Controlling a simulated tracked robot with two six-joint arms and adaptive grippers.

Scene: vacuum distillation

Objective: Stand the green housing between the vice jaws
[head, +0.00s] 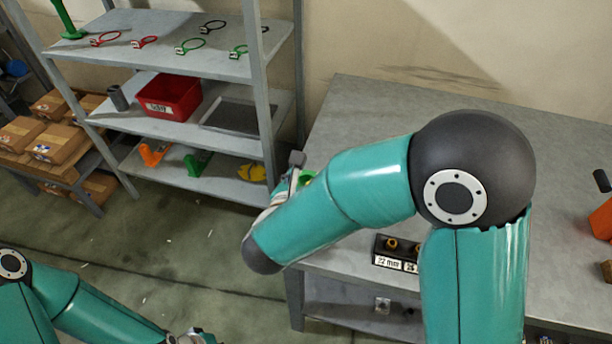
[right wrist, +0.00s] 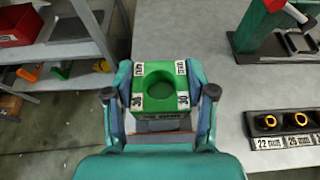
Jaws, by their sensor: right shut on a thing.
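The green housing (right wrist: 160,90) is a block with a round hole in its top and white "30 mm" labels. My right gripper (right wrist: 160,98) is shut on it, one finger on each side, near the table's left edge. I cannot make out the vice jaws for sure in either view. My left gripper (head: 190,338) is cut off at the bottom edge of the head view, and its fingers are not clear.
A black block labelled "22 mm" (right wrist: 283,123) with brass-coloured rings lies on the grey table (head: 350,120). A dark green upright with a red top (right wrist: 262,28) stands at the upper right of the wrist view. A shelf rack (head: 150,45) with a red bin (head: 168,97) is left.

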